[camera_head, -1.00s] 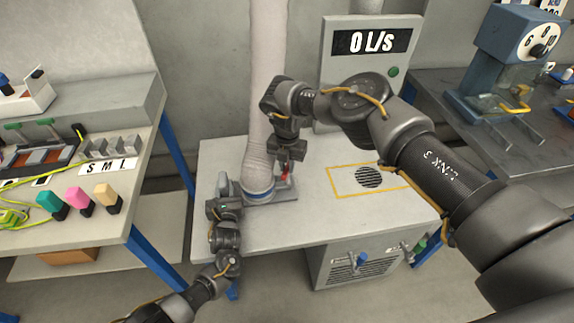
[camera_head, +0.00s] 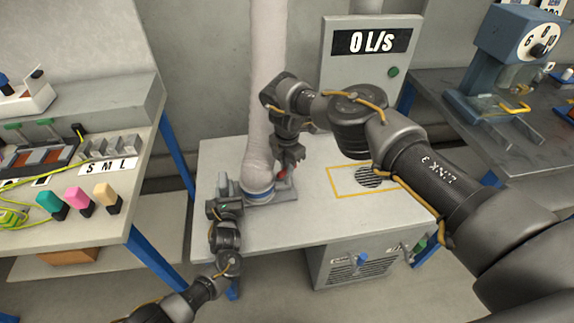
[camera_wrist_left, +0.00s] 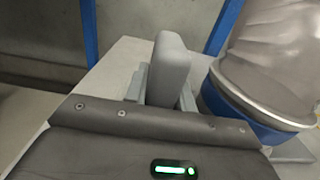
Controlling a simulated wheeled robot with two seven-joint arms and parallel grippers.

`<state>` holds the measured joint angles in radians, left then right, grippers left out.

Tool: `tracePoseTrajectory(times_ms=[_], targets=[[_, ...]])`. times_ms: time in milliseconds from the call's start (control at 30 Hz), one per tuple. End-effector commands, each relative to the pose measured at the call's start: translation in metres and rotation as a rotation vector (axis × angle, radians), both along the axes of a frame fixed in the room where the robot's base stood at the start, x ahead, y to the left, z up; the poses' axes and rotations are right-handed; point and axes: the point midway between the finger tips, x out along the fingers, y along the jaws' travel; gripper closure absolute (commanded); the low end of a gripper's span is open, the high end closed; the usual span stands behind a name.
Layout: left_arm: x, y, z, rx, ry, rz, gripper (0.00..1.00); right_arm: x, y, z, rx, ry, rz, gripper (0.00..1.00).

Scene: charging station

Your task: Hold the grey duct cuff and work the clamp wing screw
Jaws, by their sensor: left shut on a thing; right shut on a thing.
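The pale grey duct (camera_head: 262,150) comes down to the white table, and its lower end has a blue band (camera_head: 258,195). The band also shows at the right of the left wrist view (camera_wrist_left: 245,120). My left gripper (camera_head: 223,190) is at the left side of the duct end, shut on an upright light-grey piece of the duct cuff (camera_wrist_left: 168,70); the contact is partly hidden. My right gripper (camera_head: 288,163) is right of the duct, shut on the red clamp wing screw (camera_head: 283,175), which its fingers mostly cover.
The white table (camera_head: 310,220) has a yellow-outlined vent grille (camera_head: 369,177) at right. Behind stands a panel reading 0 L/s (camera_head: 371,42). A left bench (camera_head: 75,240) holds coloured blocks; a dark right bench (camera_head: 505,145) carries a blue dial device (camera_head: 513,50).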

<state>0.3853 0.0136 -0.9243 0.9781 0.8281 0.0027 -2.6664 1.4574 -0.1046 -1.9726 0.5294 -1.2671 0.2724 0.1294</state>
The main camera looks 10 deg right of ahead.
Motion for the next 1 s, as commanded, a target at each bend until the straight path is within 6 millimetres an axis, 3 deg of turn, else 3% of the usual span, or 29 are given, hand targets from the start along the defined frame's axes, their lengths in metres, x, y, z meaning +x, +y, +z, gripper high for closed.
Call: tracePoseTrajectory(times_ms=[300, 800, 833, 1000], targets=[[-0.0004, 0.0003, -0.0009, 0.002, 0.002, 0.000, 1.00, 0.0001, 0.0002, 0.0003, 0.001, -0.001, -0.116, 1.00], [-0.0004, 0.0005, -0.0011, 0.001, 0.002, 0.001, 1.00, 0.0001, 0.0000, 0.0003, 0.000, 0.000, -0.134, 1.00], [-0.0004, 0.0005, -0.0011, 0.001, 0.002, 0.001, 1.00, 0.0001, -0.0001, 0.0003, 0.000, 0.000, -0.134, 0.82], [-0.0004, 0.0005, -0.0011, 0.001, 0.002, 0.001, 1.00, 0.0001, -0.0001, 0.0002, 0.000, 0.000, -0.133, 0.62]])
